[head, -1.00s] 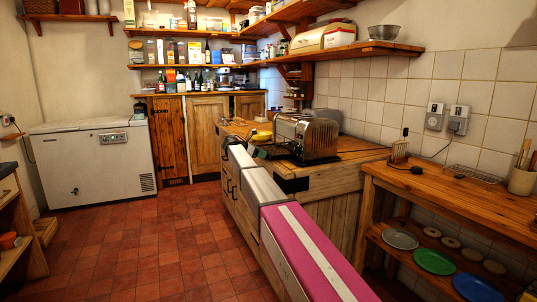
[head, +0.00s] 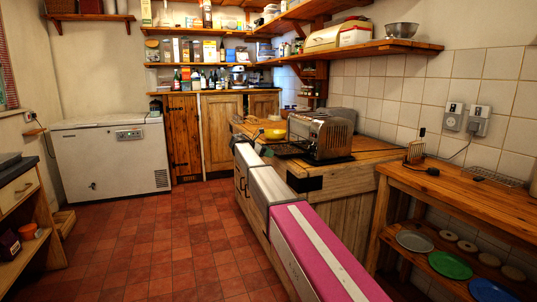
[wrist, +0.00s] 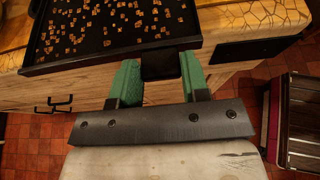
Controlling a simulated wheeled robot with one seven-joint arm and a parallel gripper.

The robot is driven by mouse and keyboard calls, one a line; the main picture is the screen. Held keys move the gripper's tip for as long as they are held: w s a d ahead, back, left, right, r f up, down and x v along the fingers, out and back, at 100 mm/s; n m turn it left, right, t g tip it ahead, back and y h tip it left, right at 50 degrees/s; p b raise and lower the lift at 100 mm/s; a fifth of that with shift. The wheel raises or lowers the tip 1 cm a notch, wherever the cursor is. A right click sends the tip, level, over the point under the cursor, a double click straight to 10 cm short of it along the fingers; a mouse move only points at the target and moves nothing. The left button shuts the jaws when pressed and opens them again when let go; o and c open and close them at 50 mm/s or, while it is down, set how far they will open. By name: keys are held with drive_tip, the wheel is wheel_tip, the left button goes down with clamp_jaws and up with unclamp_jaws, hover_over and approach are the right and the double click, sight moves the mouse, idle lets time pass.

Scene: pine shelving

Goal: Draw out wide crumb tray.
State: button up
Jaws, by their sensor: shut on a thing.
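The crumb tray (wrist: 110,35) is a wide black tray with a raised rim and many brown crumbs scattered on it. It fills the top of the wrist view, and its far end is out of that view. My gripper (wrist: 160,72) has green fingers shut on the dark tab at the tray's front edge. In the head view the tray (head: 285,148) is a dark flat shape out in front of the silver toaster (head: 326,138), over the wooden counter. My arm hides part of its near side there, and I cannot tell if its back end is still in the toaster.
A yellow bowl (head: 275,133) stands on the counter behind the tray. A wooden side table (head: 455,195) with plates on its lower shelf is at the right. Black drawer handles (wrist: 52,103) are on the counter front. The red tiled floor (head: 170,240) at left is clear.

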drive_tip(key=o, duration=1)
drive_tip(key=v, duration=1)
drive_tip(key=s+d+f+m+g+y, duration=0.1)
drive_tip(key=s+d+f+m+y, duration=0.15)
drive_tip(key=s+d+f, duration=0.4)
drive_tip(key=s+d+f+m+g+y, duration=0.1)
drive_tip(key=s+d+f+m+y, duration=0.15)
drive_tip(key=s+f, duration=0.7)
drive_tip(key=s+d+f+m+y, duration=0.1)
drive_tip(key=s+d+f+m, duration=0.4)
drive_tip(key=f, duration=0.5)
drive_tip(key=s+d+f+m+y, duration=0.1)
drive_tip(key=s+f+m+y, duration=0.1)
drive_tip(key=s, duration=0.7)
drive_tip(key=s+d+f+m+g+y, duration=0.1)
drive_tip(key=s+f+m+y, duration=0.1)
drive_tip(key=s+f+m, duration=0.3)
drive_tip(key=s+d+f+m+y, duration=0.2)
drive_tip(key=s+f, duration=0.4)
drive_tip(key=s, duration=0.7)
drive_tip(key=shift+f+m+g+y, duration=0.1)
drive_tip(key=shift+m+g+y, duration=0.35)
drive_tip(key=shift+m, duration=0.65)
